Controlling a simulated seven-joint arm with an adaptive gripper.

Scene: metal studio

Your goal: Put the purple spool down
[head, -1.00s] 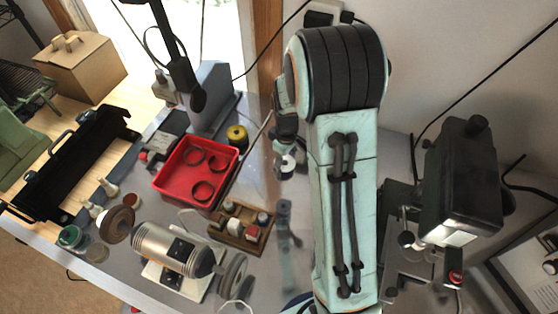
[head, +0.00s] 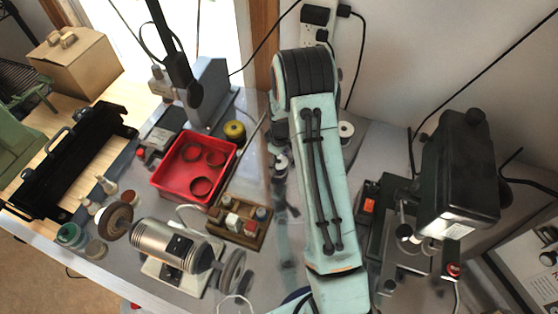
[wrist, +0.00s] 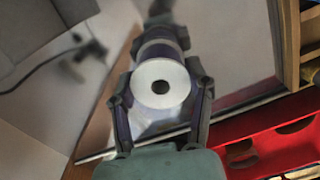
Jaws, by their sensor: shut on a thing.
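The purple spool (wrist: 160,83) is between the fingers of my gripper (wrist: 162,98) in the wrist view. Its pale round end with a dark centre hole faces the camera, and its sides are mostly hidden. The gripper is shut on it. In the head view the spool (head: 282,162) shows as a small pale disc beside my arm, right of the red tray. My gripper is partly hidden by the arm there, and I cannot tell whether the spool touches the tabletop.
The red tray (head: 154,183) with dark rings lies to the left. A yellow spool (head: 234,131) stands behind it. A wooden block holder (head: 239,222) and a grinder (head: 172,246) are in front. Another pale spool (head: 346,130) stands near the wall. A black machine (head: 459,180) is at right.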

